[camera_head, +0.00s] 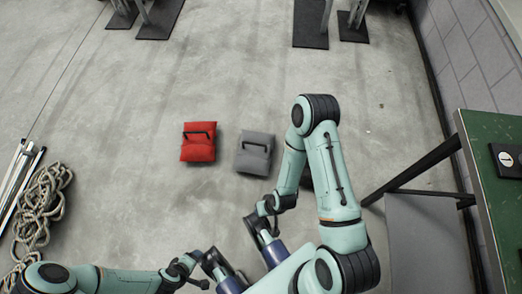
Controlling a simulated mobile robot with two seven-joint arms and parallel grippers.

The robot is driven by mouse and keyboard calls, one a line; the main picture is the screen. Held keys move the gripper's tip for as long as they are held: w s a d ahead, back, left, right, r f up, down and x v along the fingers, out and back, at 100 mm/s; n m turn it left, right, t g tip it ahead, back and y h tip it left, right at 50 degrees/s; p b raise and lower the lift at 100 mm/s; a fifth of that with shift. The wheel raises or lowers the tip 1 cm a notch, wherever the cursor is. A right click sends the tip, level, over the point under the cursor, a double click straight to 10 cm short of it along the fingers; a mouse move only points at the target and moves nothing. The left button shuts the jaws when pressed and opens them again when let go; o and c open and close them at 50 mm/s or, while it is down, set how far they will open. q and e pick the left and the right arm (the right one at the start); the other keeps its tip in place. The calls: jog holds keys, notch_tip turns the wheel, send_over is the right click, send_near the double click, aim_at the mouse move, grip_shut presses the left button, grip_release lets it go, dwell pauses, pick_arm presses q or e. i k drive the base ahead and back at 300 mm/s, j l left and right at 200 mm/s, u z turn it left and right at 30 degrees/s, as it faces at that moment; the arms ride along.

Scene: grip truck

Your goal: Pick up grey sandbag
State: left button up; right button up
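The grey sandbag (254,153) lies on the concrete floor near the middle of the view, with a dark handle strap across its top. My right gripper (258,228) hangs below the sandbag in the picture, close to my body and apart from the bag. My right arm's raised elbow is to the right of the bag. My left gripper (190,268) is low in the picture, well away from the bag. Both grippers' fingers are too small and dark to tell whether they are open or shut. Nothing is seen held.
A red sandbag (198,142) lies just left of the grey one, with a small gap. Coiled rope (40,212) and metal poles (17,178) lie at left. A green-topped table (490,140) stands at right. Stands with dark bases are at the top. Floor around the bags is clear.

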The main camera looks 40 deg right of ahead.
aim_at(256, 148)
jog(key=z, duration=1.1)
jog(key=u, duration=4.05)
jog(key=z, duration=2.65)
jog(key=i+l+z, duration=0.3)
jog(key=i+z, duration=0.35)
jog(key=i+l, duration=0.05)
jog(key=i, duration=0.05)
